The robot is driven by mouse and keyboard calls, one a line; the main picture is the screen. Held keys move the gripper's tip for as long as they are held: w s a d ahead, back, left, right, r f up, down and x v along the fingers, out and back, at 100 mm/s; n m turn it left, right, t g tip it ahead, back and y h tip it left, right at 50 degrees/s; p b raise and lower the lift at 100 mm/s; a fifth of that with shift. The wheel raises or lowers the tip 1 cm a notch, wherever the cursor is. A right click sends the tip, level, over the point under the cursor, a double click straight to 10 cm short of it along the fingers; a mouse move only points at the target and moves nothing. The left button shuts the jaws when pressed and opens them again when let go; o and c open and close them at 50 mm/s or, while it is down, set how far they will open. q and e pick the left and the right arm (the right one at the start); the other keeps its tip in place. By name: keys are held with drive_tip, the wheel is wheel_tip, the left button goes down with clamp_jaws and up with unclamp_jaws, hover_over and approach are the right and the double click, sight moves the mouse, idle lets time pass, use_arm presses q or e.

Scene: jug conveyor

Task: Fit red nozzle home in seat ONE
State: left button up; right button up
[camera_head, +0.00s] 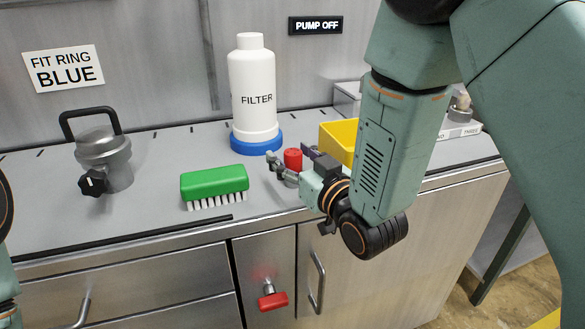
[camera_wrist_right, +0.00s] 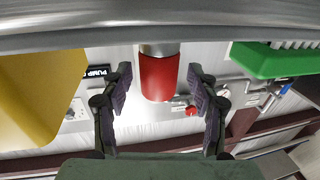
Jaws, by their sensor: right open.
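The red nozzle (camera_head: 292,158) stands on the grey counter, upright, with a grey metal lower part. My right gripper (camera_head: 285,163) is at it, with fingers open. In the right wrist view the red nozzle (camera_wrist_right: 160,78) lies between the two open fingertips of my right gripper (camera_wrist_right: 162,82), with a gap on each side. A label strip (camera_head: 460,132) at the far right shows "THREE" and part of another word, with a metal-topped piece behind it. Seat ONE is not visible; my right arm covers that part of the counter. My left gripper is out of view.
A yellow bin (camera_head: 338,141) stands close behind the nozzle. A green brush (camera_head: 214,182) lies to the left. A white filter bottle (camera_head: 252,85) in a blue ring (camera_head: 256,144) and a lidded metal pot (camera_head: 104,160) stand further left. The counter's front edge is close.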

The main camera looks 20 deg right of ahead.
drive_tip(key=shift+w, duration=0.1)
drive_tip(key=shift+d, duration=0.1)
drive_tip(key=shift+c, duration=0.8)
clamp_jaws()
